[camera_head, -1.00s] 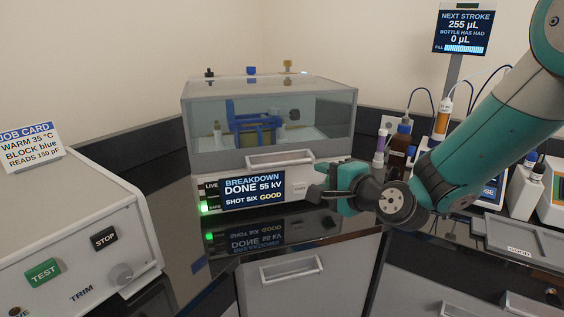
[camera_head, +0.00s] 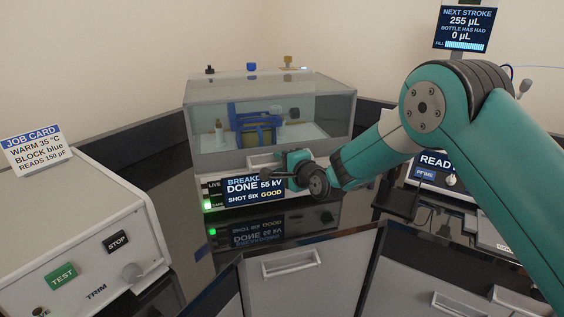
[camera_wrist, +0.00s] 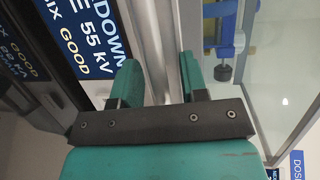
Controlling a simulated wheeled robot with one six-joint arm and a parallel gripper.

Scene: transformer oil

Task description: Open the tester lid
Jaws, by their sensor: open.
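The tester (camera_head: 228,165) stands on the dark bench, with a clear lid (camera_head: 270,92) that is closed over a blue frame and a yellowish cell (camera_head: 256,133). A pale handle bar (camera_head: 262,159) runs along the lid's lower front edge. My gripper (camera_head: 278,173) is in front of the tester, near this handle, and covers part of the display. In the wrist view my gripper (camera_wrist: 158,85) is open, with its teal fingers either side of a pale bar (camera_wrist: 163,50). I cannot tell whether they touch it.
The tester display (camera_head: 245,188) reads DONE 55 kV, SHOT SIX GOOD, and a green SAFE light (camera_head: 207,204) is lit. A white unit with TEST and STOP buttons (camera_head: 90,240) stands at left. A dosing unit (camera_head: 440,170) is partly behind my arm at right.

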